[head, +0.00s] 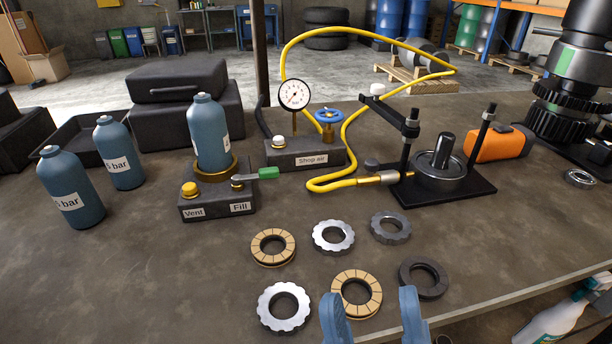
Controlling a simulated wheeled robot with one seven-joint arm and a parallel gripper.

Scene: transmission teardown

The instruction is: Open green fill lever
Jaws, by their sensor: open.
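The green fill lever (268,173) sticks out to the right from the front block (217,209), just above its "Fill" label (241,208). A yellow knob (190,189) sits above the "Vent" label on the same block. A blue bottle (209,135) stands upright in the brass ring on top of the block. My gripper (374,312) shows at the bottom edge, its two blue fingers apart with nothing held between them. It is below and to the right of the lever, well apart from it.
Several rings and discs lie in front, including a tan friction disc (272,248). The "Shop air" block (305,152) with gauge (294,95) and blue valve (329,115) stands behind. A yellow hose (347,140) runs to the black press fixture (440,190). Two blue bottles (72,188) stand left.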

